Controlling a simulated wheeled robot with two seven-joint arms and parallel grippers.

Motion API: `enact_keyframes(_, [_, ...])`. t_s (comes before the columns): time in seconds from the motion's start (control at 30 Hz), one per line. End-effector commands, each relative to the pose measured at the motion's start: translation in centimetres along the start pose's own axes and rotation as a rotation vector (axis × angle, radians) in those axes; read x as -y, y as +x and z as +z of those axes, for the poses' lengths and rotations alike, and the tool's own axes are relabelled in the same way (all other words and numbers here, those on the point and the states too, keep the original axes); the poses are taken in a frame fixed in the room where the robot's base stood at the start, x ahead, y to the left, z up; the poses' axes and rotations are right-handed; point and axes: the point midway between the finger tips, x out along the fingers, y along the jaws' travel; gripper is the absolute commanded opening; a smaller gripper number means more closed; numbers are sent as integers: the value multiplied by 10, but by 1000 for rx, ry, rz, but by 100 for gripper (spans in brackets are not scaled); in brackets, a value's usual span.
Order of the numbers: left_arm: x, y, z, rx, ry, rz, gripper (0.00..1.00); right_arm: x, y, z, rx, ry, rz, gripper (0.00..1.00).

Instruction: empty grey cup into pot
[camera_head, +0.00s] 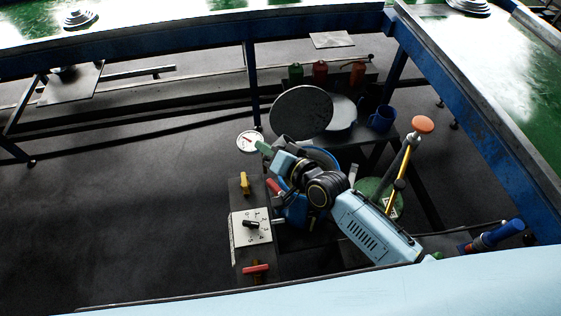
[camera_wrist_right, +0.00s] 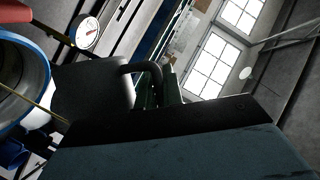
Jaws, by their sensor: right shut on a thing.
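The grey cup (camera_wrist_right: 92,88) is close in the right wrist view, with its curved handle (camera_wrist_right: 150,72) on the right. My right gripper (camera_wrist_right: 168,88) is shut on the handle. In the head view my right gripper (camera_head: 265,149) reaches up and left over the blue pot (camera_head: 322,155), which my wrist largely covers. I cannot clearly make out the cup there. My left gripper is out of view.
A blue mug (camera_head: 382,118) and several small coloured bottles stand behind. A white gauge (camera_head: 250,141) and a dial panel (camera_head: 251,226) are to the left. A green round container (camera_head: 374,192) is to the right.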

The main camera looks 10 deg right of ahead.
Motion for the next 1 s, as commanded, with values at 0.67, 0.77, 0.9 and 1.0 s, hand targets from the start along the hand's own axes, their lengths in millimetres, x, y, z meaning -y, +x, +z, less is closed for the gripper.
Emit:
enact_keyframes(0.67, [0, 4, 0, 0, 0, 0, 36, 2, -2, -6, -3, 51, -23, 0])
enact_keyframes(0.77, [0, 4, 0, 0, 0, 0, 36, 2, -3, -8, -3, 64, -28, 0])
enact_keyframes(0.9, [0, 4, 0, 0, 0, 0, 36, 3, -3, -8, -3, 65, -28, 0])
enact_keyframes(1.0, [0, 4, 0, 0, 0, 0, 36, 3, -3, -8, -3, 65, -28, 0])
